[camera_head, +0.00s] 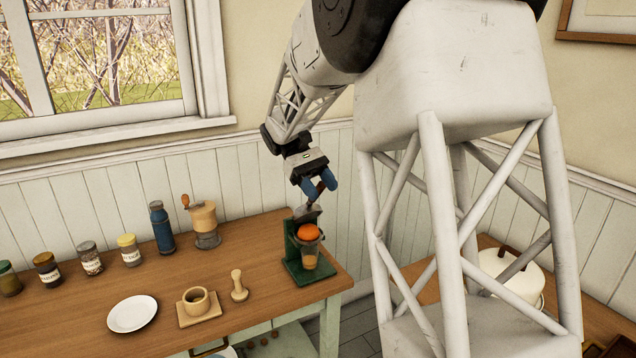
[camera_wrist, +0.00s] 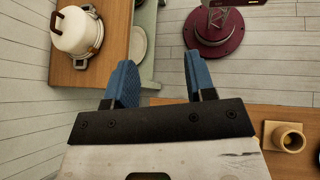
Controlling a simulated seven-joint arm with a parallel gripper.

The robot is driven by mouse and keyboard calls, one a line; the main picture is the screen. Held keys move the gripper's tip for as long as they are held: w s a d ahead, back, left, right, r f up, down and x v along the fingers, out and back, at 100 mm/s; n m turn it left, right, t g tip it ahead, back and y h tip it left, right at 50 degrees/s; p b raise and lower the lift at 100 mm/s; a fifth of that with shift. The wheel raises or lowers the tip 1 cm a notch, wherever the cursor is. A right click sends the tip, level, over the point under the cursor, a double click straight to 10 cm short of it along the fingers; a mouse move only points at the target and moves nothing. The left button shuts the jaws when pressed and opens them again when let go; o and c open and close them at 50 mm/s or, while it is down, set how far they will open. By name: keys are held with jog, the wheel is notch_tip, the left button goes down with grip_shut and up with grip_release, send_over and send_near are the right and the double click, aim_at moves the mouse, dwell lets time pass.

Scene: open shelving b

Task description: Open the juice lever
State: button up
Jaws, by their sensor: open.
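The green juicer (camera_head: 291,258) stands near the right end of the wooden table. An orange (camera_head: 308,232) sits in its upper part, above a glass (camera_head: 309,258) holding some orange content. The grey press part (camera_head: 306,213) is raised and tilted above the orange. The lever (camera_head: 321,188) appears as a short dark-brown piece rising from it, partly hidden by my fingers. My gripper (camera_head: 320,185) is open, its blue fingers around or right beside the lever; contact cannot be told. In the wrist view, my gripper (camera_wrist: 161,82) has its fingers apart with no lever visible between them.
A wooden cup (camera_head: 195,300), a tamper (camera_head: 238,286) and a white plate (camera_head: 132,313) lie left of the juicer. A grinder (camera_head: 204,225), blue bottle (camera_head: 161,227) and several jars line the back. A white pot (camera_wrist: 75,31) stands on another table.

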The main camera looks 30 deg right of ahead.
jog(key=shift+s+a+r, duration=0.1)
jog(key=shift+s+a, duration=0.1)
jog(key=shift+s, duration=0.45)
jog(key=shift+s+a, duration=0.15)
jog(key=shift+s, duration=0.5)
jog(key=shift+c, duration=0.3)
